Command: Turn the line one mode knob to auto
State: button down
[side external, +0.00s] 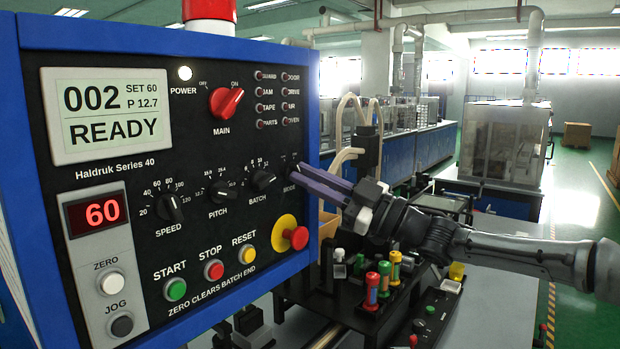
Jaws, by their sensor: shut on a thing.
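The black control panel (145,245) in a blue frame fills the left of the side external view. My gripper (302,176) reaches in from the right, its long purple-grey fingers at the panel's right edge, just above the MODE label (289,187). The fingers are shut on the mode knob, which they hide almost wholly; its pointer and position marks cannot be read. The black batch knob (263,180) is just left of the fingertips, with the pitch knob (222,192) and speed knob (170,208) further left. The display (105,115) reads 002 and READY.
Below the mode label is a red emergency stop (296,238) on a yellow ring. The red main switch (226,103) is above the knobs. Start (175,289), stop (213,270) and reset (247,255) buttons line the lower panel. Coloured bottles (384,277) stand below my arm.

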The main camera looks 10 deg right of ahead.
jog(key=c, duration=0.9)
grip_release()
jog(key=v, duration=1.3)
jog(key=shift+s+d+f, duration=0.2)
jog(key=shift+s+d, duration=0.05)
jog(key=shift+d, duration=0.05)
